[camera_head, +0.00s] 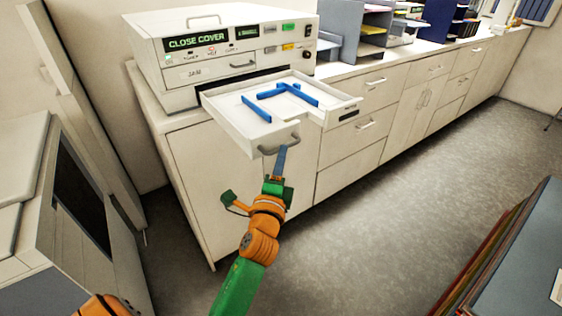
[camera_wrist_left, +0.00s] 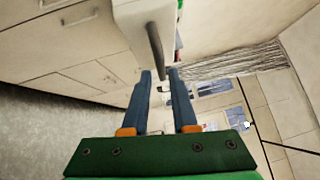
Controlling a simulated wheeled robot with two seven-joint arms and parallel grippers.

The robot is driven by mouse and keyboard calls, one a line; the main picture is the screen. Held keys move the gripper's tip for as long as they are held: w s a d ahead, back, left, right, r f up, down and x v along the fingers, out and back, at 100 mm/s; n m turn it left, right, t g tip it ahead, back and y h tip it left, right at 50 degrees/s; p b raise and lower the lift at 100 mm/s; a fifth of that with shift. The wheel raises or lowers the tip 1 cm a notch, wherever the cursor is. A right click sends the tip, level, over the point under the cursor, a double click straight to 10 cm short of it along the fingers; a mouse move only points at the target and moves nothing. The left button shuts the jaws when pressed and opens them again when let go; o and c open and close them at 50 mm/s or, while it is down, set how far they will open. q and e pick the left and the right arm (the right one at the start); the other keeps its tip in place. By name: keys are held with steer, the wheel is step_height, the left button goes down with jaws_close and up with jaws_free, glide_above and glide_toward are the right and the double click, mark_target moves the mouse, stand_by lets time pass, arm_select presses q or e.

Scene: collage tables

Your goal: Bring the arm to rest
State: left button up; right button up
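My left arm, green and orange, reaches up from the bottom of the head view. My left gripper (camera_head: 282,152) is at the front of the pulled-out white tray (camera_head: 232,125), close to its grey handle (camera_head: 279,146). In the left wrist view its two blue fingers (camera_wrist_left: 159,76) stand apart with a clear gap. The grey handle (camera_wrist_left: 154,48) lies in line with that gap, near the fingertips. I cannot tell whether they touch it. My right gripper is not in view.
The tray, holding blue bars (camera_head: 285,92), sticks out of a white machine (camera_head: 230,50) reading "CLOSE COVER". The machine stands on a long white cabinet (camera_head: 345,150). A grey unit (camera_head: 75,215) is at left, and a blue-topped stack (camera_head: 525,255) at lower right. Grey floor between is clear.

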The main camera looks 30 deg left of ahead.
arm_select(q)
steer(key=v, duration=0.2)
steer(key=shift+s+d, duration=0.15)
steer(key=shift+s, duration=0.15)
steer(key=shift+f, duration=0.1)
steer(key=s+d+f+n+g+h, duration=0.1)
steer(key=s+d+f+g+h, duration=0.15)
steer(key=f, duration=0.85)
steer(key=s+d+f+n+g+h, duration=0.2)
steer(key=d+f+g, duration=0.1)
steer(key=f, duration=0.7)
steer(key=s+d+f+n+g+h, duration=0.1)
steer(key=s+d+f+g+h, duration=0.1)
steer(key=f, duration=0.9)
steer(key=s+f+n+g, duration=0.3)
steer(key=s+f, duration=0.3)
steer(key=s, duration=0.4)
steer(key=s+f+n+g, duration=0.2)
steer(key=s+f, duration=0.3)
steer(key=s, duration=0.5)
steer(key=s+f+n+g, duration=0.3)
steer(key=s+f, duration=0.3)
steer(key=s, duration=0.4)
steer(key=shift+s+f+n+g+h, duration=0.25)
steer(key=shift+f+n+g+h, duration=0.1)
steer(key=shift+g, duration=0.4)
